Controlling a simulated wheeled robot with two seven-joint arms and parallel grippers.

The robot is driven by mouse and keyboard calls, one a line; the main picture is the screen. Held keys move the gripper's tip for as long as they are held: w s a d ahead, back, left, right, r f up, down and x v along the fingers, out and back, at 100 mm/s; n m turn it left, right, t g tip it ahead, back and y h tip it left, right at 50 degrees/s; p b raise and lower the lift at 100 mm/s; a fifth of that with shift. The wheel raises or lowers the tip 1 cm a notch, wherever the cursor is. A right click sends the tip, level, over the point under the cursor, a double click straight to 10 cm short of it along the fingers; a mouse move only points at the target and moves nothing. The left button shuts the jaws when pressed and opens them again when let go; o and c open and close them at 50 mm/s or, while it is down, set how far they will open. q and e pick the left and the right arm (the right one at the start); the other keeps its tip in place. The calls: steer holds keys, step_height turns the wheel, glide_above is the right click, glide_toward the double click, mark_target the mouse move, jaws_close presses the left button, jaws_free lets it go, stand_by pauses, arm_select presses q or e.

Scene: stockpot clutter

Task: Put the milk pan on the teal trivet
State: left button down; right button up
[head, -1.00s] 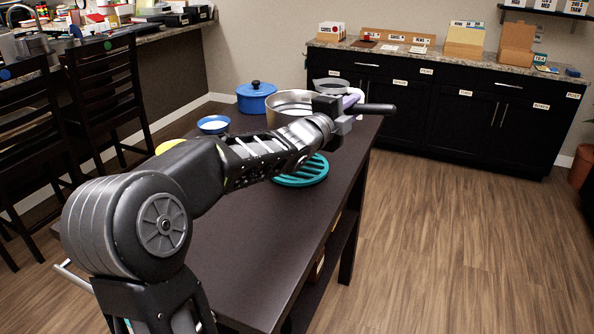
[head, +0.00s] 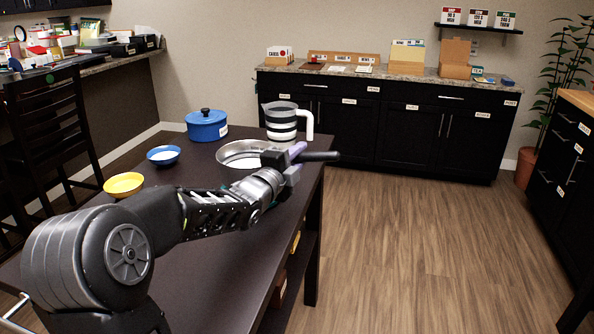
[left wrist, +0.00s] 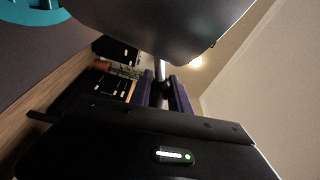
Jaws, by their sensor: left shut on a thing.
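The milk pan is a round silver pan (head: 240,148) with a black handle (head: 322,156). My left gripper (head: 296,155) is shut on the handle. In the left wrist view the purple fingers (left wrist: 165,92) stand on both sides of the handle, and the pan's dark curved side (left wrist: 160,25) fills the top. The pan seems held above the table, though its height is hard to tell. The teal trivet (left wrist: 28,12) shows partly in the upper left corner of the left wrist view. In the head view it is hidden, apparently behind my left arm. My right gripper is out of view.
On the dark table (head: 215,265) a striped pitcher (head: 281,122) stands just behind the pan. A blue lidded pot (head: 207,127), a blue bowl (head: 163,155) and a yellow bowl (head: 123,185) are to the left. The near part of the tabletop is clear.

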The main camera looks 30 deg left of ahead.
arm_select(q)
steer(key=shift+r, duration=0.1)
steer(key=shift+f, duration=1.8)
steer(key=shift+f+b, duration=0.2)
steer(key=shift+b, duration=0.25)
steer(key=c, duration=1.2)
jaws_free()
